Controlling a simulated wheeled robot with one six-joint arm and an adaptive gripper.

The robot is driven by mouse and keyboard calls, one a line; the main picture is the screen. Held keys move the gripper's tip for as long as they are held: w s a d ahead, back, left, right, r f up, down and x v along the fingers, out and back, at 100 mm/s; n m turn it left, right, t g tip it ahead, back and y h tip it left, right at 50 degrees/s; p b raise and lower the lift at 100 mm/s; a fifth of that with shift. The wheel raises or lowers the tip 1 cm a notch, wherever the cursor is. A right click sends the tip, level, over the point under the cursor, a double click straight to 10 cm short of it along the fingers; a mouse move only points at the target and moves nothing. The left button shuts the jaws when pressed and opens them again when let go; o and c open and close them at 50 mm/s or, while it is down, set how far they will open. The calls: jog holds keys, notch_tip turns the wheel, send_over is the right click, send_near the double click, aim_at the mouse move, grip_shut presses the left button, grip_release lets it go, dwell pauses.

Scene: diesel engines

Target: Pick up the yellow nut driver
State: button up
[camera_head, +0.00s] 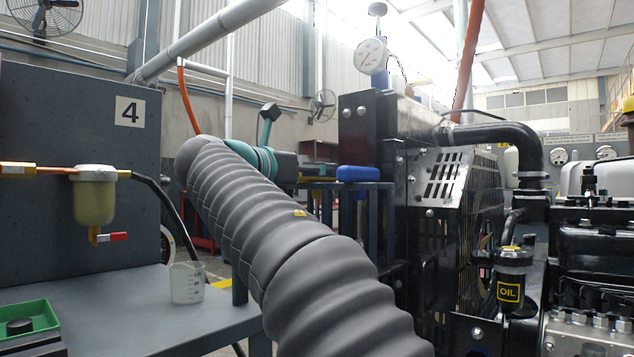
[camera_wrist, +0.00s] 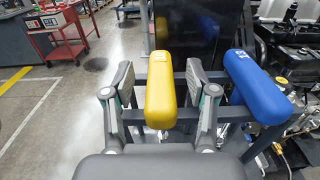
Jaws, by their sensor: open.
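The yellow nut driver (camera_wrist: 161,92) shows its thick rounded yellow handle in the wrist view, close in front of my gripper (camera_wrist: 159,76). My gripper is open, with one finger on the left of the handle and one on the right. Gaps show between the handle and both fingers, so it appears untouched. The driver's shaft is hidden below the handle. In the head view, only a thin yellow strip (camera_head: 318,179) shows beside my dark gripper (camera_head: 287,166), left of a blue handle.
A blue-handled tool (camera_wrist: 257,86) sits just right of my right finger, on the same dark rack (camera_head: 376,225). A black radiator and engine (camera_head: 455,200) stand to the right. A grey bench (camera_head: 150,305) with a measuring cup (camera_head: 187,284) is at left. A red cart (camera_wrist: 58,38) stands farther off.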

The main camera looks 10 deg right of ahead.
jog(key=shift+w+d, duration=0.35)
jog(key=shift+d, duration=0.15)
grip_shut()
